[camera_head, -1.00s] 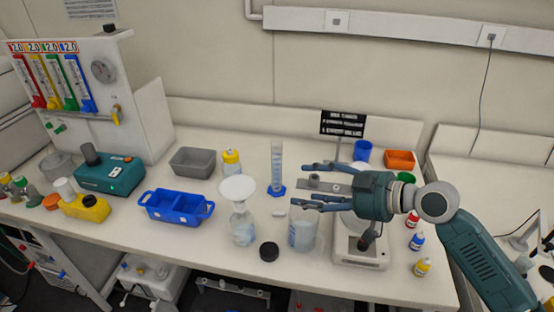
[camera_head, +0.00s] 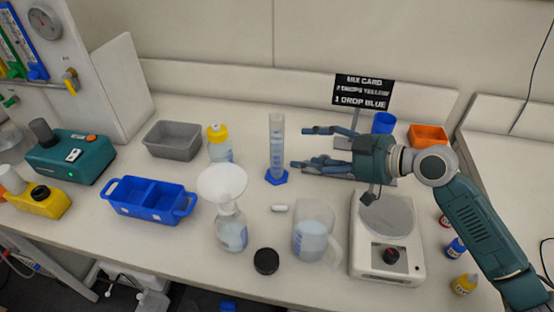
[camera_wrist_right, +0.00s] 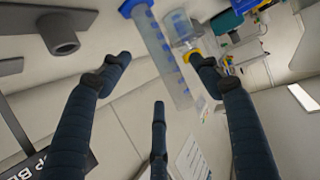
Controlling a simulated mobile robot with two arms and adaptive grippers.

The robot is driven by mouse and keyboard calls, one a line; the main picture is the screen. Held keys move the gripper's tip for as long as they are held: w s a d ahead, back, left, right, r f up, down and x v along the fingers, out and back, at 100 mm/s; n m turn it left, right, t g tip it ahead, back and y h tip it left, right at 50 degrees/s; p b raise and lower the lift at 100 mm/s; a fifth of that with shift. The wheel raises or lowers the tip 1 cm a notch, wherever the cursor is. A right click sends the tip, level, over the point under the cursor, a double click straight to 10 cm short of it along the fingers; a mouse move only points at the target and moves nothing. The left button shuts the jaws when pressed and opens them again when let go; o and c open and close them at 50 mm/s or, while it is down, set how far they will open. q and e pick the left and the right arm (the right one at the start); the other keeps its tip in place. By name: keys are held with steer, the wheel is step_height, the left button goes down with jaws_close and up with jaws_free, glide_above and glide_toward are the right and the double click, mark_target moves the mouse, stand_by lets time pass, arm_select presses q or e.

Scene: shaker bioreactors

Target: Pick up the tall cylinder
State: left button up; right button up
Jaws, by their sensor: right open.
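The tall cylinder (camera_head: 277,143) is clear with blue marks. It stands upright on a blue hexagonal base (camera_head: 276,177) in the middle of the bench. My right gripper (camera_head: 302,147) is just right of the cylinder, open and empty. Its fingers point left toward the cylinder, with a small gap between them in the head view. In the right wrist view the cylinder (camera_wrist_right: 160,48) shows between the spread fingers, its blue base at the top. My left gripper is not in view.
Left of the cylinder are a yellow-capped bottle (camera_head: 220,145), a flask with a white funnel (camera_head: 229,210) and a blue tray (camera_head: 112,187). In front are a beaker (camera_head: 312,235), a black cap (camera_head: 266,261) and a white scale-like device (camera_head: 388,262). A sign (camera_head: 362,92) stands behind my gripper.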

mark_target(281, 150)
steer(key=p+x, duration=0.1)
steer(key=x, duration=0.4)
steer(key=p+x, duration=0.2)
steer(key=x, duration=0.2)
steer(key=shift+w+f+p, duration=0.3)
steer(key=shift+w+f, duration=0.05)
steer(key=shift+f, duration=0.05)
steer(key=shift+w+a+f, duration=0.25)
steer(key=shift+a+f, duration=0.05)
steer(key=shift+a, duration=0.15)
steer(key=c, duration=1.4)
steer(key=shift+r, duration=0.1)
steer(key=shift+c, duration=0.2)
